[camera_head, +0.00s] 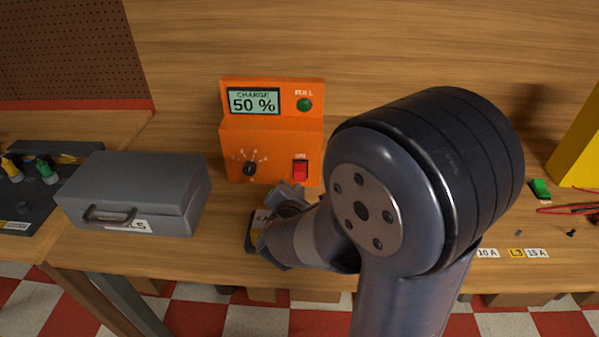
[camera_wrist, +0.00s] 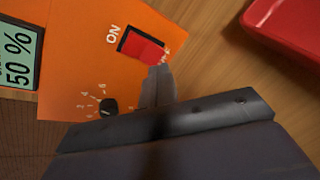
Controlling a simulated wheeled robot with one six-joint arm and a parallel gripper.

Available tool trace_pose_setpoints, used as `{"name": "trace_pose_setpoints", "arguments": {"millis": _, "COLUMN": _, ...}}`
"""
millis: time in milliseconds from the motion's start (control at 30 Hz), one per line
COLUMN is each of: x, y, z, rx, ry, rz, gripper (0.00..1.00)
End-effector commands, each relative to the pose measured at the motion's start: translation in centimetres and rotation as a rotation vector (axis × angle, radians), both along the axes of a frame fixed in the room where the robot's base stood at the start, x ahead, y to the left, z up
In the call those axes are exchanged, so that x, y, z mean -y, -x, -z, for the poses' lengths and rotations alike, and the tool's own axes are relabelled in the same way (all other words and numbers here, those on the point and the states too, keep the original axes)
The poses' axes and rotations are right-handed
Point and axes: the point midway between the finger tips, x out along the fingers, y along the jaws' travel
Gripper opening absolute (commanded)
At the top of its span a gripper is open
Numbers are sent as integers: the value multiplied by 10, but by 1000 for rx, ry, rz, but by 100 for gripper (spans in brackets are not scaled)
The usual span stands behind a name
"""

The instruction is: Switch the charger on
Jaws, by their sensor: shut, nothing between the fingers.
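The orange charger (camera_head: 270,135) stands upright on the wooden bench, with a display (camera_head: 254,101) reading CHARGE 50 % and a green FULL lamp (camera_head: 305,105). Its red rocker switch (camera_head: 300,170), marked ON at one end, is low on the right of the front. It also shows in the wrist view (camera_wrist: 143,46). My gripper (camera_head: 291,192) is shut and empty, just below the switch. In the wrist view, the closed fingertips (camera_wrist: 160,75) are at the end of the switch away from ON; I cannot tell whether they touch it.
A black dial (camera_head: 250,169) sits left of the switch. A grey case (camera_head: 135,192) stands to the left and a yellow box (camera_head: 580,140) at the far right. A red object (camera_wrist: 288,28) lies near the charger in the wrist view. My arm hides the bench right of the charger.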

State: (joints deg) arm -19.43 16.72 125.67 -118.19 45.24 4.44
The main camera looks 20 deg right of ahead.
Motion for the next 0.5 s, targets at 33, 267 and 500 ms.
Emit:
{"name": "trace_pose_setpoints", "arguments": {"millis": 33, "x": -2, "y": 5, "z": 5, "rx": 1, "ry": 0, "rz": -1, "gripper": 0}}
{"name": "trace_pose_setpoints", "arguments": {"millis": 267, "x": -8, "y": 23, "z": 13, "rx": 0, "ry": 0, "rz": -2, "gripper": 0}}
{"name": "trace_pose_setpoints", "arguments": {"millis": 500, "x": -9, "y": 28, "z": 14, "rx": 0, "ry": 0, "rz": 0, "gripper": 0}}
